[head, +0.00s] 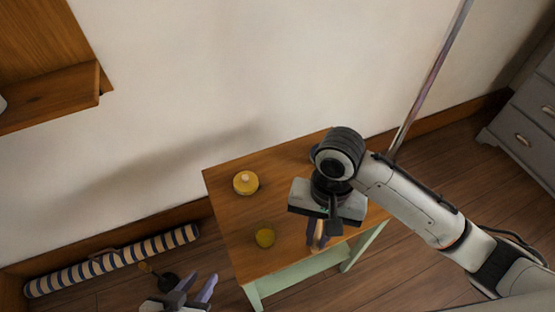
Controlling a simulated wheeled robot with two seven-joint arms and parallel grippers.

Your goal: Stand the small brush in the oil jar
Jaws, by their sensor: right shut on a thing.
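The small table (222,205) has a wooden top and pale green legs. My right gripper (317,243) points down over the right part of the table, to the right of the jar. It is shut on a thin tan thing (319,233), apparently the small brush, mostly hidden by the fingers and wrist. My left gripper (196,289) is low at the bottom edge, left of the table, with its fingers apart and empty.
A striped roll (115,260) lies on the floor by the wall. A wooden shelf (50,105) is upper left, and a grey drawer chest (527,125) at right. The table's left part has bare room.

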